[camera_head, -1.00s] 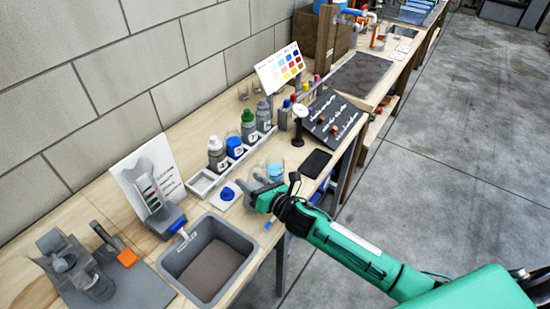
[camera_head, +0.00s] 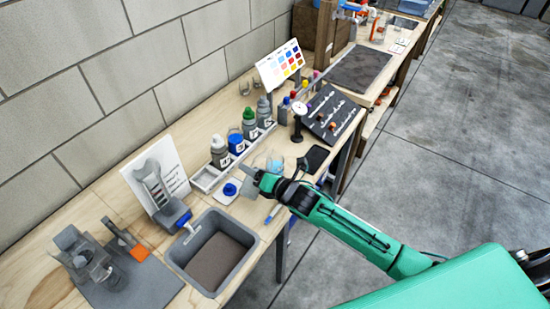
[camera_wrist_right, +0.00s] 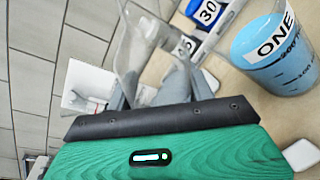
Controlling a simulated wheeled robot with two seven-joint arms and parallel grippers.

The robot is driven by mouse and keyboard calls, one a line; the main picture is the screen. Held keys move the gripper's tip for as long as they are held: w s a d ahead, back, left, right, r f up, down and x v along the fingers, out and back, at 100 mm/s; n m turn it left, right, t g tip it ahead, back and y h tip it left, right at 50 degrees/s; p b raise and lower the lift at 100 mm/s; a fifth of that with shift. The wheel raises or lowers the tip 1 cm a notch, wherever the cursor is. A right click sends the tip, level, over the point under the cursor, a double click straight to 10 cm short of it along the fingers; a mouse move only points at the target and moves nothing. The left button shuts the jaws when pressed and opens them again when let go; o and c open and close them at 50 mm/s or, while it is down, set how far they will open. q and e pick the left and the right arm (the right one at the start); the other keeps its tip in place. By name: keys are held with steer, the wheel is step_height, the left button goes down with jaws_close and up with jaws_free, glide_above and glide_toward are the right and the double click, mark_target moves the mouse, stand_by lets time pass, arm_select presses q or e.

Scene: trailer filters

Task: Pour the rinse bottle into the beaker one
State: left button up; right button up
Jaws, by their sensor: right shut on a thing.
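Beaker one (camera_head: 275,164), a clear cup with light blue liquid, stands upright on the bench. In the right wrist view its ONE label and blue contents (camera_wrist_right: 268,62) show at the right. My right gripper (camera_head: 254,181) is just left of and nearer than the beaker. In the wrist view its grey fingers (camera_wrist_right: 158,88) are shut on a clear, see-through vessel (camera_wrist_right: 130,48), which I take for the rinse bottle. The vessel looks tilted and is apart from the beaker's label side; its mouth and contents are unclear. My left gripper is not in view.
A white rack (camera_head: 208,178) of several capped bottles stands behind the gripper. A blue cap (camera_head: 230,189) lies on a white pad to the left. A grey sink (camera_head: 232,220) is at front left. A dark phone (camera_head: 314,159) and small stand (camera_head: 298,122) are right of the beaker.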

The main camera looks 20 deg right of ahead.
steer(key=shift+s+r, duration=0.1)
steer(key=shift+r, duration=0.05)
steer(key=shift+s+a+r+m, duration=0.15)
steer(key=shift+r+m, duration=0.1)
steer(key=shift+m, duration=0.15)
stand_by(0.7)
steer(key=shift+s+a+f+m+g, duration=0.1)
steer(key=shift+a+f+m+g, duration=0.1)
steer(key=shift+m, duration=0.55)
steer(key=shift+s+a+f+m+g, duration=0.1)
steer(key=shift+a+f+m+g, duration=0.1)
steer(key=shift+m, duration=0.55)
stand_by(3.5)
steer(key=shift+w+d+r+m+y, duration=0.15)
steer(key=shift+d+r+m+y, duration=0.1)
steer(key=shift+r+m+y, duration=0.2)
stand_by(1.3)
